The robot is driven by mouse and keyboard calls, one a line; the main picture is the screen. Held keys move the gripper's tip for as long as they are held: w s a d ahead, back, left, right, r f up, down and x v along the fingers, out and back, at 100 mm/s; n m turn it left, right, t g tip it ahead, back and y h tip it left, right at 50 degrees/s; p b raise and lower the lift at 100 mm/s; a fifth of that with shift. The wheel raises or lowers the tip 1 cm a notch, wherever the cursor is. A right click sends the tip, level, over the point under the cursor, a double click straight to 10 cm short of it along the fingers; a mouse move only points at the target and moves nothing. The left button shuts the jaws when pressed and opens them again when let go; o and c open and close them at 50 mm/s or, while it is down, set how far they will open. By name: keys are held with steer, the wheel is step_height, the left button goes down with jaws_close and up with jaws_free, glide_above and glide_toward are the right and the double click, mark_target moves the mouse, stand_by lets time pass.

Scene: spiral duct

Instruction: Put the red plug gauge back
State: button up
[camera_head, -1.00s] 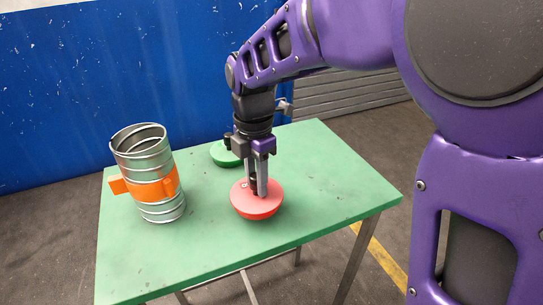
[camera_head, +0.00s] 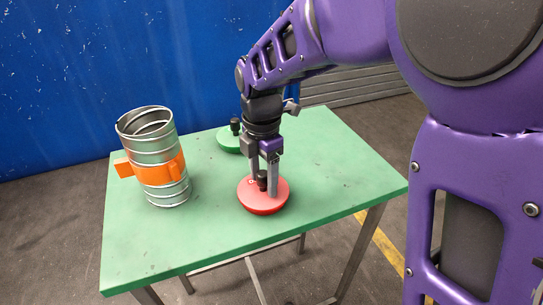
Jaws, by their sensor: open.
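The red plug gauge (camera_head: 264,202) is a red disc with a black knob on top, resting on the green table (camera_head: 335,165) near its front middle. My gripper (camera_head: 263,185) points down over it, open, with its fingers apart on either side of the black knob. A gap shows between the fingers and the knob on at least one side. A green plug gauge (camera_head: 229,142) with a black knob stands behind, partly hidden by my gripper.
A ribbed metal spiral duct (camera_head: 150,146) with an orange clamp band (camera_head: 158,171) stands upright at the table's left. The table's right side is clear. A blue wall (camera_head: 90,80) is behind.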

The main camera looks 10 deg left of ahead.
step_height(320, 180, up, 12)
steer(key=p, duration=0.2)
steer(key=shift+r, duration=0.15)
steer(key=shift+w, duration=0.1)
